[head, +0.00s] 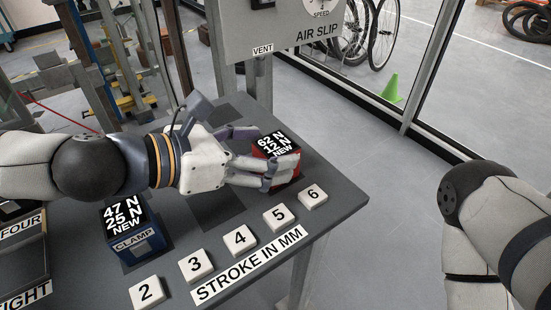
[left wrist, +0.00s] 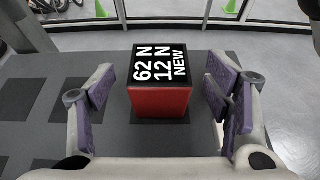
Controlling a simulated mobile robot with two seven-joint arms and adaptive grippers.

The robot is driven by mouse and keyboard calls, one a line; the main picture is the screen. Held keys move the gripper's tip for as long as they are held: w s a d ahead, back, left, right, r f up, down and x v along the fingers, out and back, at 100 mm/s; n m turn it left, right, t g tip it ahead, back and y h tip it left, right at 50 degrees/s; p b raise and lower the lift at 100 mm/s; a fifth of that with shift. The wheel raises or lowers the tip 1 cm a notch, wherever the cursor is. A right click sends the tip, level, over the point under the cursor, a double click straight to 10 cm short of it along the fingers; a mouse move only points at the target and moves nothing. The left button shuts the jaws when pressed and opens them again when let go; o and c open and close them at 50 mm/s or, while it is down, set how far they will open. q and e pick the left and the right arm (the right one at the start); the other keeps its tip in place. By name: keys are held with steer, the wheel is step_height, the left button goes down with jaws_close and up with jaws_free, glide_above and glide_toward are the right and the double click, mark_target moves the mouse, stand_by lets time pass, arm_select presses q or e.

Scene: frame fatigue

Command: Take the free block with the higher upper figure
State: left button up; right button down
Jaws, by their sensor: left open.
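A red block (head: 287,178) with a black top reading "62 N, 12 N, NEW" stands near the right edge of the dark table. It also shows in the left wrist view (left wrist: 160,101), upright on a dark square. My left gripper (head: 270,160) is open around this block, its purple-padded fingers on either side with gaps in the left wrist view (left wrist: 165,103). A blue block (head: 130,244) reading "47 N, 25 N, NEW" stands at the left, with a "CLAMP" label on its front. My right gripper is out of frame; only my right arm shows.
White tiles numbered 2 to 6, such as tile 4 (head: 239,240), line the table's front by a "STROKE IN MM" strip (head: 248,264). A grey "AIR SLIP" panel (head: 290,35) stands behind. Empty dark squares lie on the table (left wrist: 77,98).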

mark_target(277, 143)
arm_select(q)
steer(key=x, duration=0.2)
steer(key=shift+w+d+f, duration=0.1)
steer(key=shift+w+d, duration=0.15)
steer(key=shift+d, duration=0.05)
steer(key=c, duration=1.5)
